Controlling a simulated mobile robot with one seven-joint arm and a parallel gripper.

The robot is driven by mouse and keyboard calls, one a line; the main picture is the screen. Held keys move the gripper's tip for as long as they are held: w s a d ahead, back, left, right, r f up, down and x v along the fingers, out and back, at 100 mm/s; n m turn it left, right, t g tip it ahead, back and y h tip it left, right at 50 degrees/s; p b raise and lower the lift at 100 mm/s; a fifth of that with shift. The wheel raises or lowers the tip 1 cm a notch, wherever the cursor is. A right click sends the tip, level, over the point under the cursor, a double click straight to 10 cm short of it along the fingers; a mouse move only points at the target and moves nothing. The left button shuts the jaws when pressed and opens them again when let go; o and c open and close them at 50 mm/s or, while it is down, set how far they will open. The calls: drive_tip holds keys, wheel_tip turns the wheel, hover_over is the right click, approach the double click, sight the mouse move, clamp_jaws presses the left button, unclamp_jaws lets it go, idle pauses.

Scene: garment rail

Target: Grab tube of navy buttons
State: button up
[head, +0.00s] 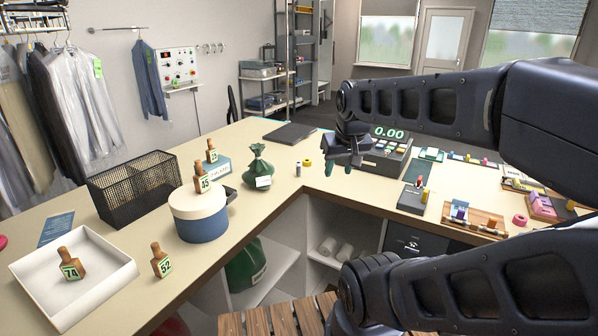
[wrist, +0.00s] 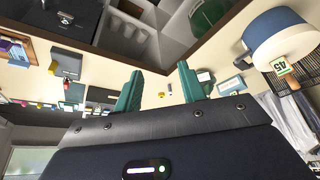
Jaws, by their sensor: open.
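A small upright tube (head: 299,169) with dark contents stands on the counter near its inner corner. It looks like the tube of navy buttons, but it is too small to read a label. In the wrist view the small tube (wrist: 169,91) shows between the fingers, some way beyond them. My gripper (head: 341,164) has green fingertips and hangs to the right of the tube, in front of the till. It is open and empty; its two spread fingers also show in the wrist view (wrist: 160,70).
A yellow roll (head: 307,163) stands close beside the tube. The till (head: 384,156) is behind my gripper. Open shelves lie below the counter edge.

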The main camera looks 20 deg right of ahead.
drive_tip(key=shift+o, duration=0.4)
drive_tip(key=shift+o, duration=0.8)
